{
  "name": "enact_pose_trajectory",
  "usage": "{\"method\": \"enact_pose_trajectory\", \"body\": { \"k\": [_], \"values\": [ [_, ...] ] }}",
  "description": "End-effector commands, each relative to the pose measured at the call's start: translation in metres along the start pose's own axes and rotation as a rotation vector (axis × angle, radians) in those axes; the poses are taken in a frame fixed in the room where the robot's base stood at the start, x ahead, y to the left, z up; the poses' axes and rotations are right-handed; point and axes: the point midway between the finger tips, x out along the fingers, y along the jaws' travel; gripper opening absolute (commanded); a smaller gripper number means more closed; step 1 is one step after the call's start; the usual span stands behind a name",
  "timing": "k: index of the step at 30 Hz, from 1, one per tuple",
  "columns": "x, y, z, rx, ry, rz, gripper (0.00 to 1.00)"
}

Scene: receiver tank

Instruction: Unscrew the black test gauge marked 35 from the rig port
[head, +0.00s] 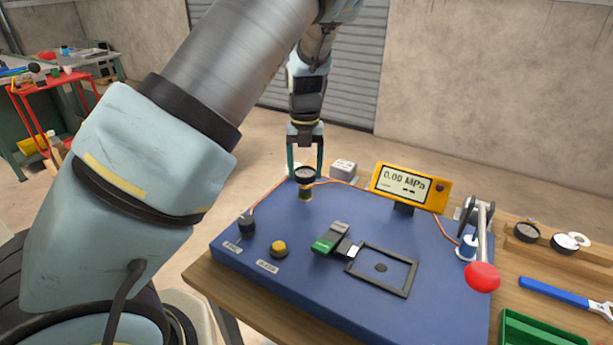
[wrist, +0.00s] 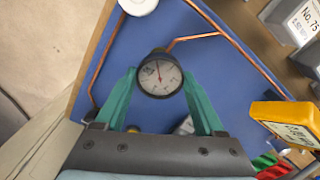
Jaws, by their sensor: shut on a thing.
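The black test gauge (head: 305,173) has a round white dial and stands upright on the brass rig port (head: 305,193) near the back of the blue panel. In the wrist view the gauge (wrist: 160,76) faces the camera with its needle visible. I cannot read a 35 on it. My gripper (head: 305,168) reaches straight down from above. Its green fingers are shut on the gauge, one on each side of the case, also in the wrist view (wrist: 159,82). The threads are hidden, so I cannot tell how far the gauge is screwed in.
A yellow readout (head: 411,187) showing 0.00 MPa stands right of the gauge. A red-knobbed lever (head: 482,277) rises at the panel's right. A wooden rack (head: 550,248) holds a dark gauge and a white-topped piece. A blue-handled wrench (head: 556,293) and green tray (head: 545,335) lie right.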

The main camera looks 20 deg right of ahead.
Motion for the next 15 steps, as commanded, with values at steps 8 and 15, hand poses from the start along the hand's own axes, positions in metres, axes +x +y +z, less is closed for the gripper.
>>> {"method": "enact_pose_trajectory", "body": {
  "k": [8, 15],
  "values": [
    [-0.0004, -0.0002, 0.0004, -0.072, -0.001, -0.001, 0.72],
    [-0.0001, -0.0001, 0.0001, -0.069, 0.000, -0.001, 0.99]
  ]
}}
